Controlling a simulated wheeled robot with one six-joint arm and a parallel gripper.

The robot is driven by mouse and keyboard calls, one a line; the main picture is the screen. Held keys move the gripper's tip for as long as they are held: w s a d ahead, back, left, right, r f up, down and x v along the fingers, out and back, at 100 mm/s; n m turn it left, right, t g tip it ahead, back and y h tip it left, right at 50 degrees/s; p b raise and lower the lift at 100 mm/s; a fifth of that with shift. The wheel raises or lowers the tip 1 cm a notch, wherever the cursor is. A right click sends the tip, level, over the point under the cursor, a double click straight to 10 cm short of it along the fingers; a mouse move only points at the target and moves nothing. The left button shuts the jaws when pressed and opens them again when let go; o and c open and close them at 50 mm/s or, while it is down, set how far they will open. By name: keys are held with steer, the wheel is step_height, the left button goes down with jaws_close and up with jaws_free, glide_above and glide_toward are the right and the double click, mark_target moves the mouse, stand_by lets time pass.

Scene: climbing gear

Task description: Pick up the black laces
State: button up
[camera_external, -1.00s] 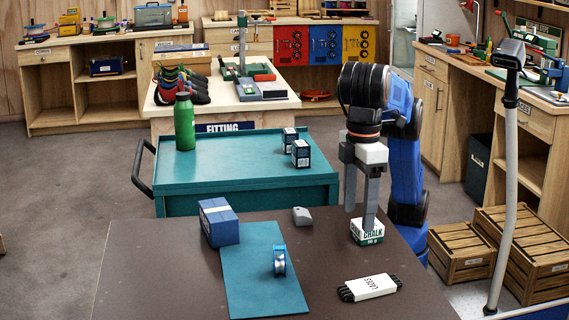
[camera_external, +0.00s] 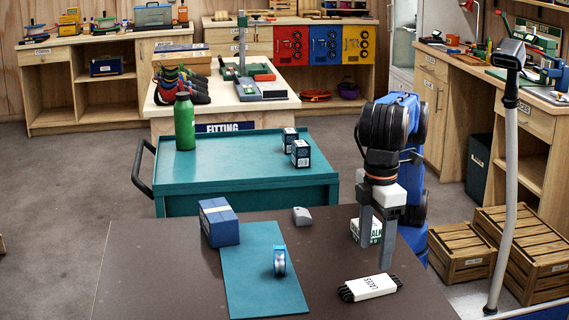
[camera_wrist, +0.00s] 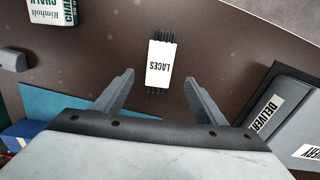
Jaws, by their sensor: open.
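The black laces (camera_external: 349,293) lie on the brown table in a white paper band marked LACES (camera_external: 371,287), with black ends showing at both sides. They also show in the wrist view, where the band (camera_wrist: 159,66) lies ahead of and between my fingers, apart from them. My gripper (camera_external: 375,252) is open and empty, pointing down above the table, behind the laces in the external view. In the wrist view both fingers of my gripper (camera_wrist: 160,92) are spread wide.
A chalk box (camera_external: 356,231) stands behind my fingers, partly hidden. A dark DELIVERY-marked thing (camera_wrist: 285,105) is right in the wrist view.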

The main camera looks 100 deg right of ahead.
mark_target(371, 284)
steer(key=shift+f, duration=4.05)
steer(key=c, duration=1.1)
